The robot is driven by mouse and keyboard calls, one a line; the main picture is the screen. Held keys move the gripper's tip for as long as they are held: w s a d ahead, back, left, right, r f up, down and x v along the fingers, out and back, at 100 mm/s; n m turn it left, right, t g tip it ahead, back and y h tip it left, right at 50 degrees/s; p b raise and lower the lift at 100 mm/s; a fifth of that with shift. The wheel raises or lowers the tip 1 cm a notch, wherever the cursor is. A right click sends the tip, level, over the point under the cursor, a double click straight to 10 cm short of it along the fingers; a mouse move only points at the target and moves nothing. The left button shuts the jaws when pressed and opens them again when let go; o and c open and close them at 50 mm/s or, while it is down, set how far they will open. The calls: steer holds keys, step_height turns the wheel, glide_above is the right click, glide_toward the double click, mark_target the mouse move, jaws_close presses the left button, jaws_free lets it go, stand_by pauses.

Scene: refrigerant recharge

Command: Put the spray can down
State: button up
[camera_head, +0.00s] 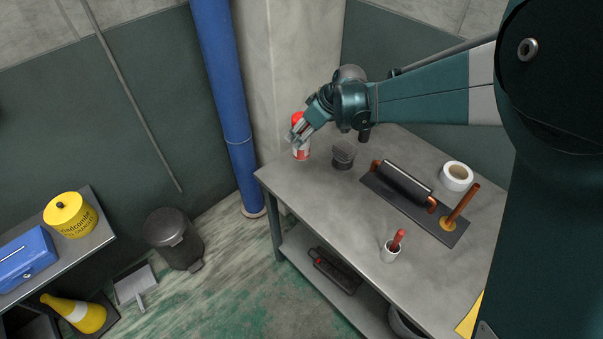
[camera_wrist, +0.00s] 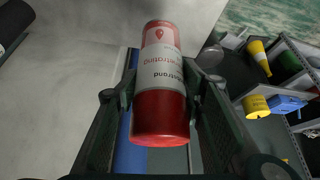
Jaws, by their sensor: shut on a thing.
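The spray can (camera_head: 301,153) is red and white and shows near the far left corner of the grey table (camera_head: 330,190). My gripper (camera_head: 297,138) is around it, with its fingers across the can's middle. In the wrist view the red and white can (camera_wrist: 160,95) stands between the two dark fingers of my gripper (camera_wrist: 160,92), which are shut on its sides. The can looks about upright in the head view. I cannot tell whether its base touches the tabletop.
A dark round container (camera_head: 343,155) stands just right of the can. Bare tabletop lies in front of the can.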

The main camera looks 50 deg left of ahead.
mark_target(301, 153)
stand_by(0.3)
steer(key=shift+f, duration=3.15)
steer(key=shift+f, duration=1.85)
steer(key=shift+f+b, duration=0.2)
steer(key=shift+b, duration=0.1)
steer(key=o, duration=1.1)
steer(key=shift+c, duration=0.2)
steer(key=shift+r+p, duration=0.3)
steer(key=shift+v, duration=5.9)
